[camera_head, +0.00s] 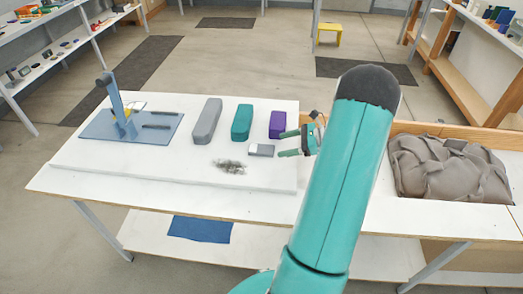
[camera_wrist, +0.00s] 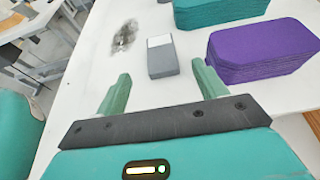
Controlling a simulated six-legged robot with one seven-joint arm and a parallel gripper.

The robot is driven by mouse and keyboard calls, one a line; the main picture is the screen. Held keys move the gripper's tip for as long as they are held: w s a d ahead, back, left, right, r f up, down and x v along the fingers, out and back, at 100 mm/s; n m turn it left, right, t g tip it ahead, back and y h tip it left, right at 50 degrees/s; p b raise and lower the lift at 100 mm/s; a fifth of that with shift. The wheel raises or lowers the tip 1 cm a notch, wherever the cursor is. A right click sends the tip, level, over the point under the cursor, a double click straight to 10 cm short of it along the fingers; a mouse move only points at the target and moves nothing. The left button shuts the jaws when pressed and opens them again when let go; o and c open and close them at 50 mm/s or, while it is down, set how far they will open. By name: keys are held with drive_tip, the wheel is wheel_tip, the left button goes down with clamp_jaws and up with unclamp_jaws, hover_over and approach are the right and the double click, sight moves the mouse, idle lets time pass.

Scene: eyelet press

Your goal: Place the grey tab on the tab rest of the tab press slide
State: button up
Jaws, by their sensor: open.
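The grey tab (camera_head: 261,150), a small block with a whitish patch at one end, lies flat on the white table. In the wrist view the tab (camera_wrist: 162,62) is just ahead of and between the fingertips, apart from both. My gripper (camera_head: 280,144) is open and empty, with two green fingers; it also shows in the wrist view (camera_wrist: 160,76). The tab press (camera_head: 117,108) stands at the table's left, with a blue-grey base plate, an upright post and a yellow part. Two dark bars lie on the plate. I cannot tell which part is the tab rest.
Long grey (camera_head: 205,121), teal (camera_head: 242,122) and purple (camera_head: 277,124) blocks stand behind the tab; the purple one is close to my gripper. A dark smudge (camera_head: 230,167) marks the table left of the tab. A grey-brown bag (camera_head: 450,168) lies at the right. The front-left table is clear.

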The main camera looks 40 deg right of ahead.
sight(261, 148)
drive_tip(key=x, duration=0.7)
drive_tip(key=shift+w+f, duration=0.1)
drive_tip(key=shift+w, duration=0.2)
drive_tip(key=c, duration=1.1)
drive_tip(key=shift+c, duration=0.2)
